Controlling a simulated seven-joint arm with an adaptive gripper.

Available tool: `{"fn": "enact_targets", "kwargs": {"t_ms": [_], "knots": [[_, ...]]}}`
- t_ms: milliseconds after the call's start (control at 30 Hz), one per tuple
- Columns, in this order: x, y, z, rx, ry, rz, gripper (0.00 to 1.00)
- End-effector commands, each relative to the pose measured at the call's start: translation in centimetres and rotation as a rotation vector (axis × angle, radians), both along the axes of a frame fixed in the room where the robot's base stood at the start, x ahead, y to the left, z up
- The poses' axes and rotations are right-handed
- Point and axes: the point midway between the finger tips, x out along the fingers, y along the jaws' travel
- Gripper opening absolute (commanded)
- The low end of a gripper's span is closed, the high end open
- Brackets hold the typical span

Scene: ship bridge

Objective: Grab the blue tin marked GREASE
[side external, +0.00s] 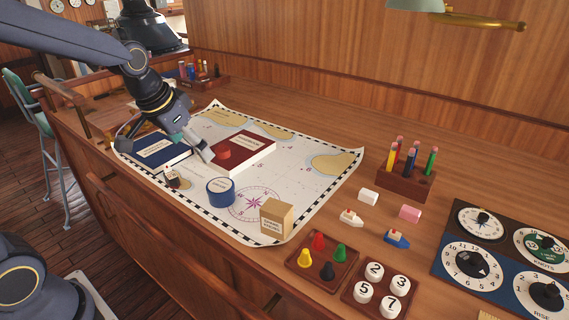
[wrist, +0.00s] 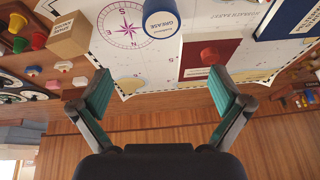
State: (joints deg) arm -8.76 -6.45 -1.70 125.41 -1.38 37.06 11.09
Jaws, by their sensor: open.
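In the wrist view the tin (wrist: 161,20) is at the top, beyond my fingertips, with the word GREASE readable. My gripper (side external: 190,150) is open and empty, above the chart up and left of the tin in the side view. In the wrist view its two teal-padded fingers (wrist: 163,93) are spread wide with nothing between them.
A red book (side external: 250,150) with a red disc on it lies beside the tin, and a blue book (side external: 155,150) lies further left. A cardboard box (side external: 276,219) stands to the tin's right. Bare chart (side external: 310,185) extends to the right.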

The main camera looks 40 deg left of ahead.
Motion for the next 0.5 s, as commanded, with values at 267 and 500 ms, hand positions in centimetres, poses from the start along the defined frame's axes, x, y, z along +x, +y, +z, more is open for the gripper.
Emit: {"fn": "enact_targets", "kwargs": {"t_ms": [267, 500], "knots": [[1.5, 0.6, -5.0, -0.004, 0.031, 0.012, 1.00], [3.5, 0.7, -9.8, -0.005, 0.028, 0.012, 1.00]]}}
